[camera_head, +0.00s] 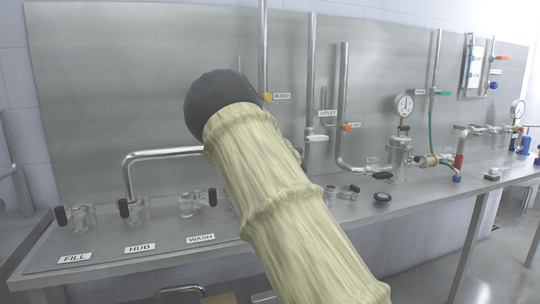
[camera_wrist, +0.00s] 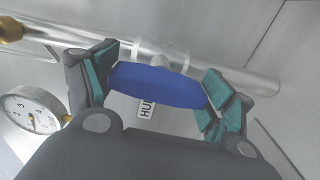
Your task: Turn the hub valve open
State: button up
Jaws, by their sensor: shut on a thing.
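In the wrist view, a long blue handle (camera_wrist: 158,88) lies between the two teal-padded fingers of my gripper (camera_wrist: 162,74). The fingers are shut on the handle at its two ends. The clear valve body (camera_wrist: 160,50) sits behind it on a metal pipe. A white label (camera_wrist: 146,108) beside the handle shows the letters HU, and its rest is hidden. In the head view, my sleeved arm hides my gripper and the blue handle.
A gauge (camera_wrist: 33,110) and brass fitting (camera_wrist: 10,30) are close to my gripper at the left of the wrist view. In the head view, the steel bench (camera_head: 420,197) holds several fittings. A bent pipe (camera_head: 160,153) rises at the left; upright pipes (camera_head: 344,100) stand behind.

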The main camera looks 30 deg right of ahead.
jog(key=shift+f+n, duration=0.1)
jog(key=shift+n, duration=0.2)
jog(key=o, duration=0.9)
jog(key=shift+o, duration=0.2)
jog(key=v, duration=1.2)
